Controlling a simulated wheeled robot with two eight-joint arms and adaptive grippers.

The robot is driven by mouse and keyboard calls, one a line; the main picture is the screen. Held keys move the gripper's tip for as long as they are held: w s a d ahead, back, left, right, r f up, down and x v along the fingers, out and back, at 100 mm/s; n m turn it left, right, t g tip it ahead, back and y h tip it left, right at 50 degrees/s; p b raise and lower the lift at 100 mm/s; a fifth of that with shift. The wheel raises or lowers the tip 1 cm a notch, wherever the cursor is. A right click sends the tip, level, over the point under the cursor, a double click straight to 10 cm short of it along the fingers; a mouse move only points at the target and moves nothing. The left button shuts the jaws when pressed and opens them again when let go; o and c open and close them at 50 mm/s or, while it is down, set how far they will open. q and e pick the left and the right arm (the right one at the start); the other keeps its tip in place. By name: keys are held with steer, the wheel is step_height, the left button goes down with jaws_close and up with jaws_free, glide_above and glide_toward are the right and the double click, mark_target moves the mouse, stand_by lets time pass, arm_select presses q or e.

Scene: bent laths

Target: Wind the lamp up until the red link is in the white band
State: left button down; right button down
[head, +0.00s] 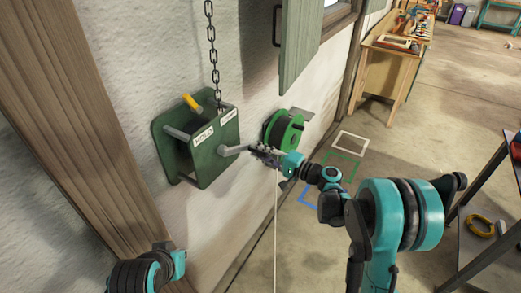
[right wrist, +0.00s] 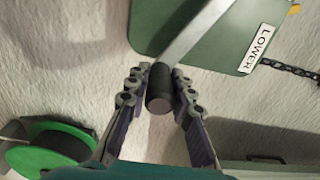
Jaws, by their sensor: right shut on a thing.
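A green winch box (head: 205,150) is fixed to the pale wall, with a HOLD label and a second label on its faces. A lever with a yellow grip (head: 191,101) sticks up at its top. A dark chain (head: 212,50) runs up from the box out of view. A grey crank arm (head: 235,149) reaches out from its right side. My right gripper (head: 264,152) is shut on the crank's dark handle (right wrist: 160,88), one finger on each side. A LOWER label (right wrist: 257,48) shows in the right wrist view. No red link, white band or lamp is in view. My left gripper's fingers are out of view.
A green reel (head: 283,132) is on the wall just right of the crank. A thin pale line (head: 275,220) runs down below it. A green shutter (head: 298,45) hangs above. Coloured outlines (head: 340,165) mark the floor. A workbench (head: 392,60) stands at the back right.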

steer(key=shift+s+a+f+m+b, duration=0.15)
steer(key=shift+f+m+b, duration=0.1)
steer(key=shift+f+m, duration=0.1)
steer(key=shift+s+a+f+m+b, duration=0.1)
steer(key=shift+s+f+m+b, duration=0.1)
steer(key=shift+f+m, duration=0.15)
steer(key=c, duration=1.3)
jaws_free()
steer(key=v, duration=1.2)
